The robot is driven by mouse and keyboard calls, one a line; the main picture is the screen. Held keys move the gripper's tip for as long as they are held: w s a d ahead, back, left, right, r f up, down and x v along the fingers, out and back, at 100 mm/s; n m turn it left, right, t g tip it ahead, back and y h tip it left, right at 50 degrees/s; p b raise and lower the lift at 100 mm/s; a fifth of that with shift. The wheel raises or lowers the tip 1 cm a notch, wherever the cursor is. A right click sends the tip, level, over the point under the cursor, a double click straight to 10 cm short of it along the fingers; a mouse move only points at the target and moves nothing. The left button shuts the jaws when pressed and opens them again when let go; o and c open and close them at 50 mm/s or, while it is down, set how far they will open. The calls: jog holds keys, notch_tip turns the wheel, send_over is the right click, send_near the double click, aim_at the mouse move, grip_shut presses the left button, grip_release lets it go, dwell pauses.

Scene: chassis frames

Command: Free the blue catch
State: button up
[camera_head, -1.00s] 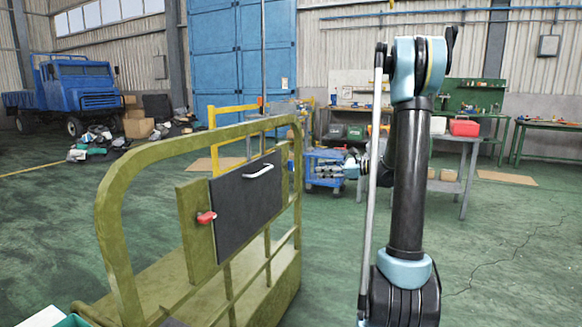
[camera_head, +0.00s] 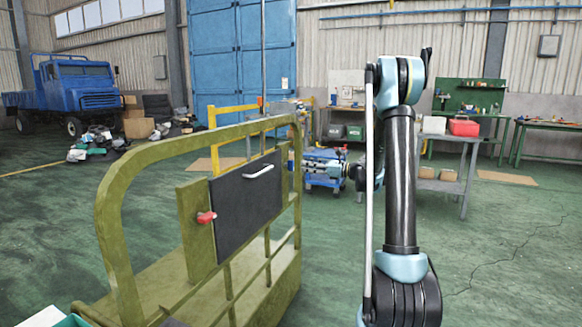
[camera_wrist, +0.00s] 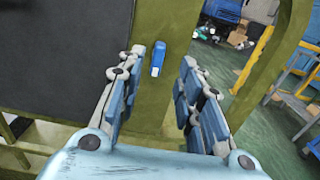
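The blue catch (camera_wrist: 158,58) is a small blue piece with a pale lower end on an olive post (camera_wrist: 180,40) in the wrist view, beside a dark panel (camera_wrist: 60,50). My gripper (camera_wrist: 172,57) is open; its two blue-padded fingers appear to either side of the catch, the left one closer in the picture. No contact shows, and I cannot judge the remaining depth. The head view shows the dark panel (camera_head: 245,208) on the olive frame, but I cannot make out the blue catch there. My gripper (camera_head: 318,158) shows small, right of the frame.
A red catch (camera_head: 206,217) sits at the panel's left edge, and a pale handle (camera_head: 258,171) near its top. The olive frame's curved rail (camera_head: 115,205) stands up at the left. A blue cart (camera_head: 322,181) stands behind my gripper. Green floor right of the frame is open.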

aim_at(291, 163)
jog(key=x, duration=0.8)
jog(key=shift+w+a, duration=0.15)
jog(key=shift+a, duration=0.25)
